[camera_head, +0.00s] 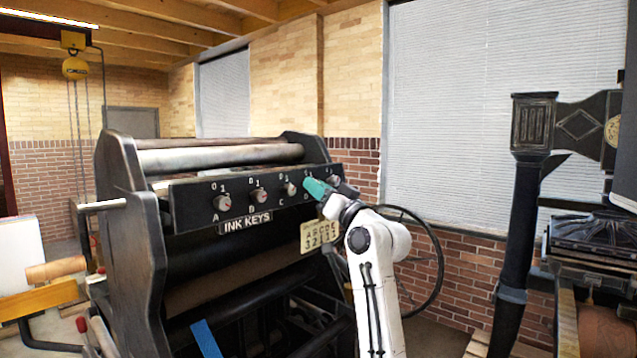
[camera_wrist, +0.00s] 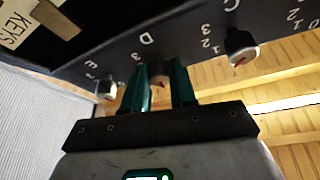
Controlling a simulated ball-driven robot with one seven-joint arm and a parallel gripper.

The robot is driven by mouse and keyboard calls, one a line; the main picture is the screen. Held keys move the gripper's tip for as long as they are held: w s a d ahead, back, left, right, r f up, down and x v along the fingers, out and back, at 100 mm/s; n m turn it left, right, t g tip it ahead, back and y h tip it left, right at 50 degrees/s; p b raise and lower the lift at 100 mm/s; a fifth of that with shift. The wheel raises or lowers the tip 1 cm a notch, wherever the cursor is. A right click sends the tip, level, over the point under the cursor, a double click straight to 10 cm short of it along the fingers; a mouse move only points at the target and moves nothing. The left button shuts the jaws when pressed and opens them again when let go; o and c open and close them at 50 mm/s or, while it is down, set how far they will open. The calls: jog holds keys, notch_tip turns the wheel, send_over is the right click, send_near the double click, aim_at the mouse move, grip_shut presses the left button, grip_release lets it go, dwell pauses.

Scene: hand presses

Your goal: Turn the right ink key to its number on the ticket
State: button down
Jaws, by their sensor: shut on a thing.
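The ink keys are small round knobs in a row on the dark press bar (camera_head: 185,205), lettered A to E. My gripper (camera_head: 311,186), with teal fingers, is at key D. In the wrist view my gripper (camera_wrist: 162,80) is shut around the D key (camera_wrist: 158,72), one finger on each side; the key is partly hidden. The C key (camera_wrist: 242,48) and the E key (camera_wrist: 106,88) are clear of the fingers. The ticket (camera_head: 320,235) hangs below the bar, with ABCDE over a row of numbers starting 3 2; the rest is too small to read surely.
The C key in the head view (camera_head: 290,189) is left of my gripper. An INK KEYS label (camera_head: 246,222) is on the bar. A large dark wheel (camera_head: 438,262) stands right of the press. Another press (camera_head: 518,220) is at far right.

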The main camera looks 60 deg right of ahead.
jog(key=shift+a+r+m+g+h+p, duration=0.1)
jog(key=shift+m+g+h+p, duration=0.4)
jog(key=shift+m+p, duration=0.95)
jog(key=shift+d+m+g+h+p, duration=0.1)
jog(key=shift+m+g+h+p, duration=0.35)
jog(key=shift+m+p, duration=1)
jog(key=shift+a+r+m+g+h+p, duration=0.1)
jog(key=shift+m+g+h+p, duration=0.35)
jog(key=shift+m+p, duration=0.95)
jog(key=shift+f, duration=0.15)
jog(key=c, duration=0.9)
grip_release()
jog(key=b+v, duration=0.3)
jog(key=v, duration=0.7)
jog(key=shift+s+a, duration=0.25)
jog(key=shift+s, duration=0.1)
